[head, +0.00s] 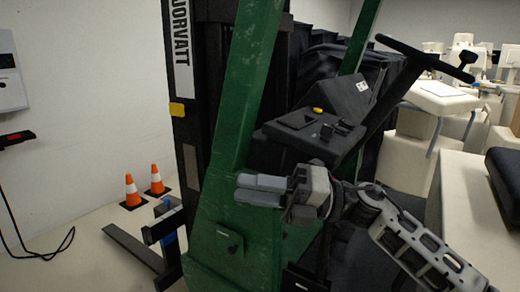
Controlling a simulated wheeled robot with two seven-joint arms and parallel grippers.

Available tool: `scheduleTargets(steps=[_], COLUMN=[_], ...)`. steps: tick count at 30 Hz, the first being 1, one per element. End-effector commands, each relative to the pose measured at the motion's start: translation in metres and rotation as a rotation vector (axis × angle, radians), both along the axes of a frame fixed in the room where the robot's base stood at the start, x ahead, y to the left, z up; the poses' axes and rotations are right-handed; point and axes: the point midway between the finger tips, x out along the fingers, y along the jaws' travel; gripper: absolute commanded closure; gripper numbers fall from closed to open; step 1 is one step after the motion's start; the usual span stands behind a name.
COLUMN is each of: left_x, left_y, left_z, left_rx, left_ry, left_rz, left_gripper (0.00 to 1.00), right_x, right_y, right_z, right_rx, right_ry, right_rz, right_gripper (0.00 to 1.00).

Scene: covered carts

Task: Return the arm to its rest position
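My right gripper (240,189) is in the middle of the head view, at the end of my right arm, which comes in from the lower right. Its two grey fingers point left and lie close together with no clear gap, and nothing shows between them. It is in front of the green mast (228,150) of a forklift-like machine; I cannot tell whether it touches it. My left gripper is not in view.
A dark control panel (318,130) and a black handle bar (425,58) are above my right arm. Two orange cones (131,190) stand on the floor at left. Pale equipment (410,150) fills the right side. Floor at lower left is mostly open, with a black cable (40,252).

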Motion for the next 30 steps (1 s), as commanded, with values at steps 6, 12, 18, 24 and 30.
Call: scheduleTargets(steps=[6,12,18,24,30], left_x=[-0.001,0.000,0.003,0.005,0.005], left_y=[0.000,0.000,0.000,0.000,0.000], left_z=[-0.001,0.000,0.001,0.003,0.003], left_rx=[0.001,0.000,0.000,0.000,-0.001], left_ry=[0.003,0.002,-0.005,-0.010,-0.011], left_rz=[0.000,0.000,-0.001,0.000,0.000], left_gripper=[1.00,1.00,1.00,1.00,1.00], right_x=[0.004,-0.006,-0.071,-0.151,-0.188], right_y=[-0.017,-0.066,-0.117,-0.147,-0.155], right_z=[-0.066,-0.169,-0.293,-0.368,-0.392], right_rx=[0.402,0.678,0.855,0.929,0.945], right_ry=[0.568,1.134,1.685,2.050,2.186], right_rz=[-0.229,-0.518,-0.845,-1.087,-1.184], right_gripper=[0.71,0.71,0.71,0.71,0.71])
